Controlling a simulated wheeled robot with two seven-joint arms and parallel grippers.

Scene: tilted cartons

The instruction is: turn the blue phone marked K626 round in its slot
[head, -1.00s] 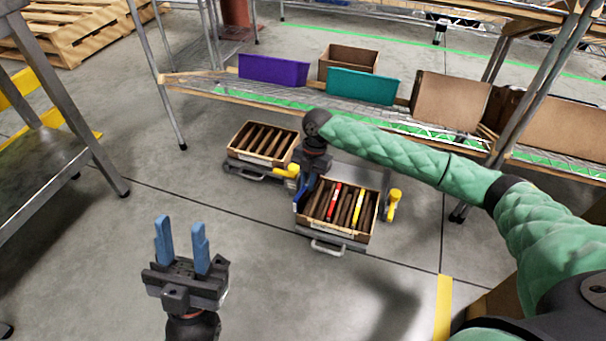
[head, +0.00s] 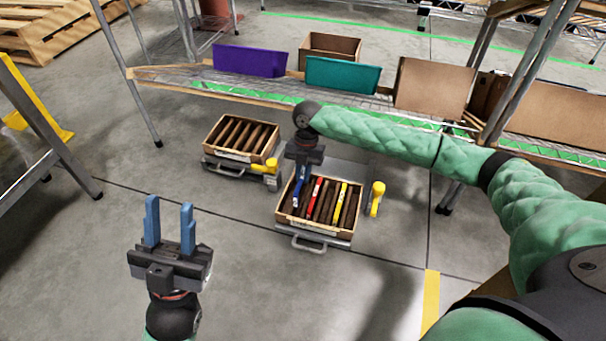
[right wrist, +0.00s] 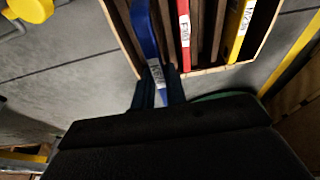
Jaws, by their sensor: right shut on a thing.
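The blue phone (head: 297,194) is at the left end of the front carton (head: 314,234), its length in line with the slots; how deep it sits I cannot tell. In the right wrist view the blue phone (right wrist: 145,32) runs from between the fingers over the carton, with a white label partly readable as K626. My right gripper (right wrist: 159,80) is shut on its near end; in the head view the right gripper (head: 301,176) points down over the carton's left side. My left gripper (head: 170,226) is open and empty, in front, left of the carton.
A red phone (head: 314,198) and a yellow phone (head: 340,205) stand in other slots of the front carton. A second carton (head: 241,138) with empty-looking slots is behind left. Yellow-topped posts (head: 377,196) flank the stands. A wire shelf holds purple (head: 250,61) and teal (head: 343,75) bins.

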